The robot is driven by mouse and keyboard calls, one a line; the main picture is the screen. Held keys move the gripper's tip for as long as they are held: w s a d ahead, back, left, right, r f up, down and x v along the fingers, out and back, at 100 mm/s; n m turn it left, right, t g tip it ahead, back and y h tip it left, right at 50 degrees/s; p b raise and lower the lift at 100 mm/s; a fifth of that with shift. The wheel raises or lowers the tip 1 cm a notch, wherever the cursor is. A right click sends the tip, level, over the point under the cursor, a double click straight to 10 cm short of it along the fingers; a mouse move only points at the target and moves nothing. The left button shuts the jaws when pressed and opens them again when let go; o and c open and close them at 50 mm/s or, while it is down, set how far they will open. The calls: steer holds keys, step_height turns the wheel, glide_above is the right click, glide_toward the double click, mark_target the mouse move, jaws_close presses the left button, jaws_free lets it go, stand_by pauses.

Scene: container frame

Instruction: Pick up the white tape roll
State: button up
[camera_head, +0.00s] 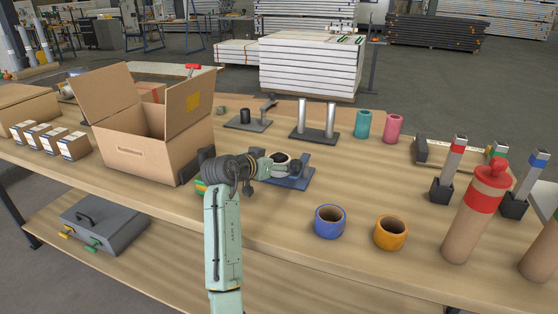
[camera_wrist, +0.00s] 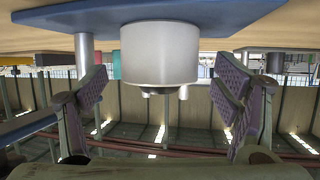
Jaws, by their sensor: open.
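The white tape roll (camera_head: 281,157) is at a blue stand (camera_head: 290,182) near the middle of the table. In the head view it is partly hidden by my gripper (camera_head: 284,166). In the wrist view, which looks upside down, the roll (camera_wrist: 160,52) is a pale cylinder against the blue plate (camera_wrist: 150,17). My gripper (camera_wrist: 163,86) is open, with one finger on each side of the roll in the picture. A gap shows between each finger and the roll, and nothing is held. How far the fingertips are from the roll in depth is hard to tell.
An open cardboard box (camera_head: 140,150) stands left of my arm. A stand with two metal posts (camera_head: 314,137) is behind. Blue (camera_head: 330,221) and orange (camera_head: 390,233) rolls stand front right; teal (camera_head: 363,124) and pink (camera_head: 393,128) ones stand further back. A red-banded cylinder (camera_head: 472,225) stands right.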

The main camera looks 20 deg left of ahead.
steer(key=shift+x, duration=1)
steer(key=shift+r, duration=0.1)
steer(key=c, duration=1.2)
